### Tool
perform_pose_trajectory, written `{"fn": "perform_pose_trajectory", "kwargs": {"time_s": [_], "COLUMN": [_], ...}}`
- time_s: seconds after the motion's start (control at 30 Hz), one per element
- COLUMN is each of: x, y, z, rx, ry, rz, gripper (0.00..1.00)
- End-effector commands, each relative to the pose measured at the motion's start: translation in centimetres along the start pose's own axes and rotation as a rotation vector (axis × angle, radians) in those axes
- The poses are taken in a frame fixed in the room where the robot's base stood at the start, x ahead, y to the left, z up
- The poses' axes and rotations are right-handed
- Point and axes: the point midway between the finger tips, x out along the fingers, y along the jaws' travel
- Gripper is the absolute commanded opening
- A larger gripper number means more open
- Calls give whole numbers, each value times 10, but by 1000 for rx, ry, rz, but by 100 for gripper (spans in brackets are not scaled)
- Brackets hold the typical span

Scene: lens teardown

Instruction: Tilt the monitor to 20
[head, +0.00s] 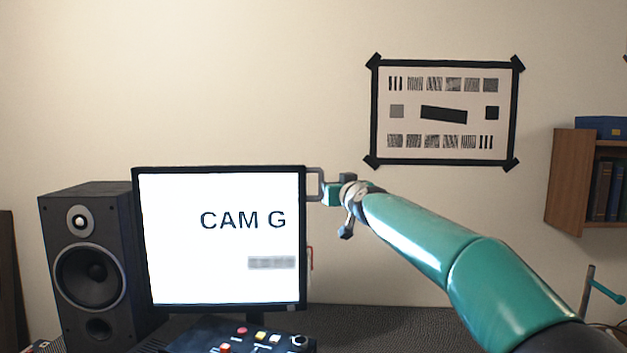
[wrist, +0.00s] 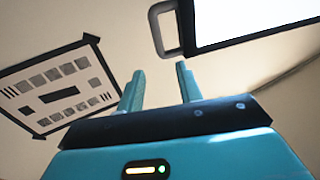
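The monitor (head: 180,265) has a black frame and a bright white screen reading "CAM G", with a blurred grey strip below that I cannot read. A grey loop handle (head: 314,170) sticks out from its upper right edge. The wrist view shows the handle (wrist: 172,52) and a corner of the screen (wrist: 240,18) at the top. My gripper (head: 326,193) is at the handle's right side. In the wrist view my gripper (wrist: 160,70) has its two teal fingers apart with nothing between them. The handle appears just beyond the fingertips; contact cannot be told.
A black speaker (head: 110,215) stands close to the monitor's left. A control box (head: 205,338) with coloured buttons sits in front of it on the dark desk (head: 380,322). A test chart (head: 445,98) hangs on the wall, and a wooden shelf (head: 568,185) is at right.

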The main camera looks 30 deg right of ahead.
Motion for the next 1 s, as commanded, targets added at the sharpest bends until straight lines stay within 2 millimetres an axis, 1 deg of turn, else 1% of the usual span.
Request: {"fn": "perform_pose_trajectory", "kwargs": {"time_s": [0.2,0.37,1.0], "x": [11,24,83], "y": [2,0,-5], "z": [1,0,1], "rx": [2,0,-1], "ry": [-1,-1,-2], "rz": [-3,-5,-6], "gripper": [36,36,36]}}
